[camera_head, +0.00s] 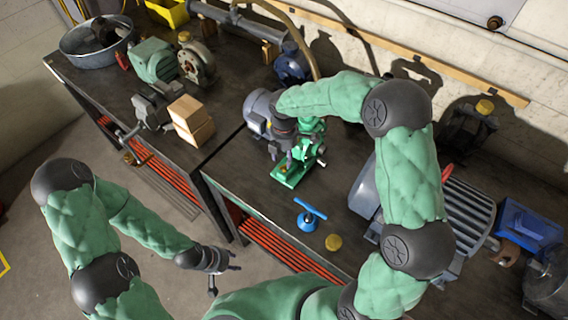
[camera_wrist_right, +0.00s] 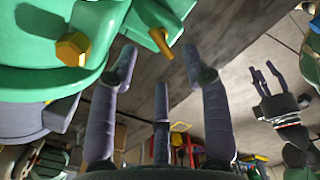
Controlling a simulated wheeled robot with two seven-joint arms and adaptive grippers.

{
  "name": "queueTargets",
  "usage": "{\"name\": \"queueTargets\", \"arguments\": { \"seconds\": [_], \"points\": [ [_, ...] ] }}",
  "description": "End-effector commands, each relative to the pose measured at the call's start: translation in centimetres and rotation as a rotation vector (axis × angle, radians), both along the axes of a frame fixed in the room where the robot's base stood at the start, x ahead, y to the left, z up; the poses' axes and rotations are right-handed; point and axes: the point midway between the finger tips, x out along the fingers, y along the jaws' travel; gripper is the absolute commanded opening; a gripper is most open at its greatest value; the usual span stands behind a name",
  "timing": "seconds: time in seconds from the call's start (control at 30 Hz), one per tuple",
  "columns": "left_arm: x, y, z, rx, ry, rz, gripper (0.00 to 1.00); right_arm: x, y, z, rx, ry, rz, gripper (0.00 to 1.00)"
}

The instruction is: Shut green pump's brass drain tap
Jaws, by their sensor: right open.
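The green pump (camera_head: 309,140) stands on a green base plate (camera_head: 291,174) at the left end of the nearer bench. In the right wrist view, its green body (camera_wrist_right: 35,85) fills the upper left, with a brass hex plug (camera_wrist_right: 72,48) on it. A brass piece, apparently the drain tap (camera_wrist_right: 160,42), sticks out below the green casting. My right gripper (camera_head: 285,152) is beside the pump; its fingers (camera_wrist_right: 160,70) are spread, with the brass piece just beyond the fingertips, apparently not touching. My left gripper (camera_head: 225,272) hangs empty over the floor, fingers apart; it also shows in the right wrist view (camera_wrist_right: 266,82).
A blue T-handled tool (camera_head: 310,213) and a brass disc (camera_head: 333,242) lie in front of the pump. A large grey finned motor (camera_head: 465,210) stands to the right.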

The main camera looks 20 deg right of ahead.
Motion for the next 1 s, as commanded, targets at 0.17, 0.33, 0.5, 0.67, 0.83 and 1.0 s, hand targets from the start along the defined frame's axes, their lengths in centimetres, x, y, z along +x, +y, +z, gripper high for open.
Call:
{"name": "queueTargets", "arguments": {
  "seconds": [0.17, 0.33, 0.5, 0.67, 0.83, 1.0],
  "points": [
    [0.0, 0.0, -0.4, 0.000, -0.001, 0.000, 0.40, -0.1, 0.0, -3.3, 0.000, 0.003, 0.000, 0.48],
    [0.1, 0.0, -0.5, 0.000, -0.001, 0.000, 0.40, 0.0, 0.0, -5.1, 0.001, 0.001, -0.002, 0.48],
    [0.1, 0.0, -0.6, 0.000, -0.001, 0.000, 0.40, 0.0, 0.0, -5.9, 0.001, -0.001, -0.002, 0.48],
    [0.1, 0.0, -0.6, 0.000, -0.001, 0.000, 0.40, 0.0, 0.0, -6.0, 0.000, -0.002, -0.002, 0.48],
    [0.1, 0.0, -0.6, 0.000, -0.001, 0.000, 0.40, 0.0, 0.0, -6.0, 0.001, -0.001, -0.002, 0.31],
    [0.1, 0.0, -0.6, 0.000, -0.001, 0.000, 0.40, 0.1, 0.0, -5.9, 0.001, -0.002, -0.001, 0.00]
  ]
}}
